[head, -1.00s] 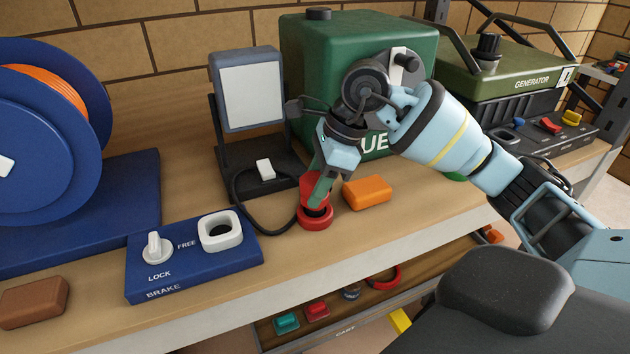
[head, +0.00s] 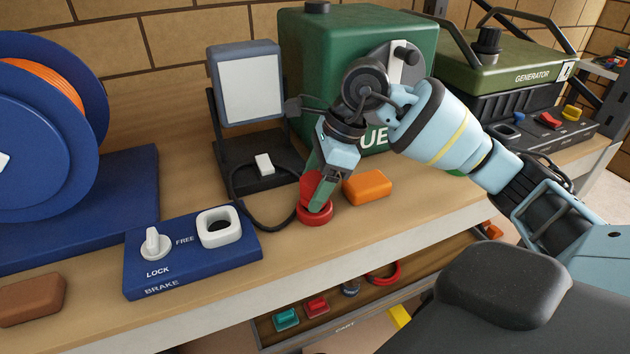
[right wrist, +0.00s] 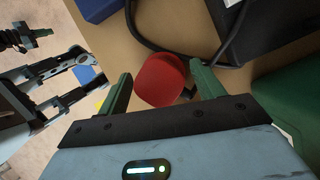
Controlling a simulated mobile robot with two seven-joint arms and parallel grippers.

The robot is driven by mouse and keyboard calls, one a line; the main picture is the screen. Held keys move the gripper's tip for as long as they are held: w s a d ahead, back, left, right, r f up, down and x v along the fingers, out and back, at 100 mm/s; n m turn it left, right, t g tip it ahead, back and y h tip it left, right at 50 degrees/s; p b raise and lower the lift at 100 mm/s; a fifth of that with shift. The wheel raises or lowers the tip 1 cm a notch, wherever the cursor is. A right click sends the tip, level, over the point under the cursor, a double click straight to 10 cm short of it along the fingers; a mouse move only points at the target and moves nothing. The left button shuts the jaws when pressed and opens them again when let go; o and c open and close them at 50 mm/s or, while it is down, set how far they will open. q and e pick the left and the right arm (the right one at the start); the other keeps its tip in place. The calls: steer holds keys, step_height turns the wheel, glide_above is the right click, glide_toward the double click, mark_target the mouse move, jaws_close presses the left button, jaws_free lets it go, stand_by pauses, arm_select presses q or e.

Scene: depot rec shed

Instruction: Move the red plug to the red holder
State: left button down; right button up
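The red plug (head: 308,186) stands at the red ring-shaped holder (head: 316,219) near the bench's front edge and appears seated in it, partly hidden by my fingers. My right gripper (head: 319,201) is low around the plug. In the right wrist view the red plug (right wrist: 160,80) lies between the two green fingers, with a narrow gap on each side, so the gripper is open. My left gripper is outside the head view. A dark part with a green tip at the right wrist view's left edge may be it (right wrist: 40,33), too small to read.
An orange block (head: 367,187) lies just right of the holder. A black cable loops on the left from the lamp (head: 248,85). The blue brake box (head: 190,262) stands at the left front. The green tank (head: 340,60) stands behind. A lower shelf holds several coloured items.

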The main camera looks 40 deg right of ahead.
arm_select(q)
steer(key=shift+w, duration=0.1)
arm_select(e)
steer(key=shift+d+r, duration=0.15)
steer(key=shift+r, duration=0.15)
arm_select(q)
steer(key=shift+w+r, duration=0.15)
arm_select(e)
steer(key=v, duration=0.7)
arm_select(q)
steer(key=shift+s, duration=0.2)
arm_select(e)
steer(key=shift+s, duration=0.1)
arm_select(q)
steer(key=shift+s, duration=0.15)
